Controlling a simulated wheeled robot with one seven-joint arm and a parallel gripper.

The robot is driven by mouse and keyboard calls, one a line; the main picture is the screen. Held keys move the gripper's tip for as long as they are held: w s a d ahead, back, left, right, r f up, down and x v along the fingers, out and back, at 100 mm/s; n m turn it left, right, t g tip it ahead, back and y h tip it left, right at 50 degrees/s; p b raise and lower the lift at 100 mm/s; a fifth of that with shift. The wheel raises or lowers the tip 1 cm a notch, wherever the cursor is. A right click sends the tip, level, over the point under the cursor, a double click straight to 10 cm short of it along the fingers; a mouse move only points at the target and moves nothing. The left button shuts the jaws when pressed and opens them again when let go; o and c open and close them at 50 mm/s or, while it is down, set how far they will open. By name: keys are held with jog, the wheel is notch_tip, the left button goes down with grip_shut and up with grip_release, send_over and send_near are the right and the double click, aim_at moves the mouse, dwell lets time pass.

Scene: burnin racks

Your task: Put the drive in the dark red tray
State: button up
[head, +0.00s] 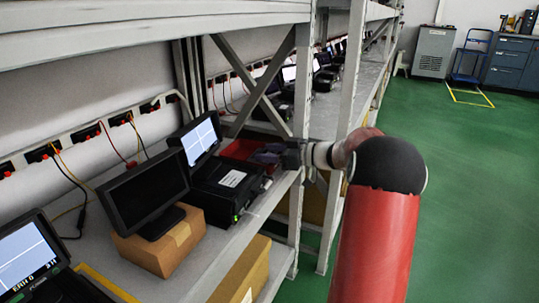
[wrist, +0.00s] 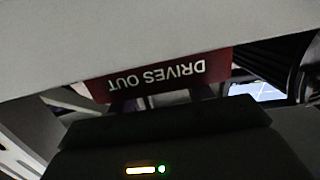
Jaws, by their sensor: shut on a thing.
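The dark red tray (head: 237,148) stands on the shelf behind the black box, partly hidden by it. In the wrist view its red face (wrist: 170,73) reads "DRIVES OUT" upside down. My gripper (head: 282,157) reaches in from the aisle side at the tray's right end, shut on the drive. A dark greyish shape (head: 266,153) at its tip appears to be the drive; it is small and mostly hidden. I cannot tell whether it is inside the tray or above it. In the wrist view a dark body with a lit bar covers the bottom and hides the grip.
A black box (head: 226,187) with a green light stands just in front of the tray, beside a lit screen (head: 199,139). A dark monitor (head: 146,192) stands on a cardboard box (head: 159,243). A rack post (head: 302,85) rises close to my gripper.

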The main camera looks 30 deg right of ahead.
jog(key=shift+s+f+b, duration=0.15)
jog(key=shift+f+b, duration=0.5)
jog(key=shift+f, duration=0.1)
jog(key=o, duration=1)
jog(key=shift+f, duration=0.1)
notch_tip(320, 180, up, 2)
jog(key=p, duration=0.3)
jog(key=shift+b+v, duration=0.7)
jog(key=shift+v, duration=5.2)
jog(key=shift+d, duration=0.1)
